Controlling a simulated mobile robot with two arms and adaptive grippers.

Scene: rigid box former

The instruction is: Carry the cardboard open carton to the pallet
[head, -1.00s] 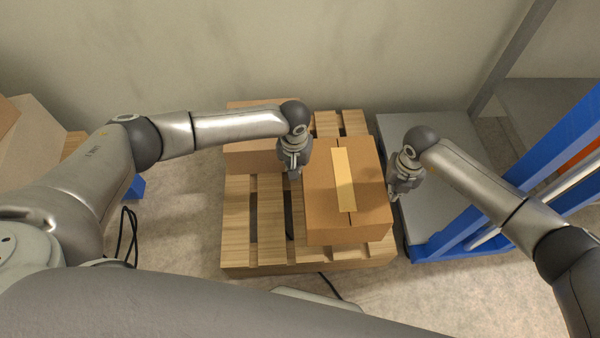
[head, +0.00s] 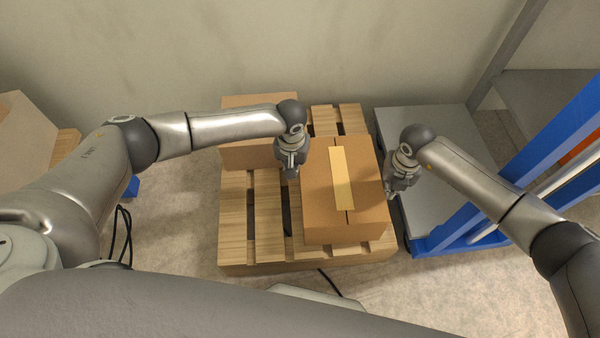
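The cardboard carton (head: 326,185) is on the front right of the wooden pallet (head: 238,225). A pale tape strip runs along its top, and its top flaps look closed. My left gripper (head: 291,174) points down beside the carton's left side. My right gripper (head: 391,190) points down beside its right side, over the pallet's right edge. I cannot tell if either gripper touches the carton. The fingers are too small and partly hidden to show whether they are open or shut.
Another cardboard box (head: 243,157) stands on the pallet's back left, partly behind my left arm. A grey platform (head: 430,125) with blue rack posts (head: 560,130) is close on the right. More cardboard (head: 30,125) is at far left. The pallet's front left slats are bare.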

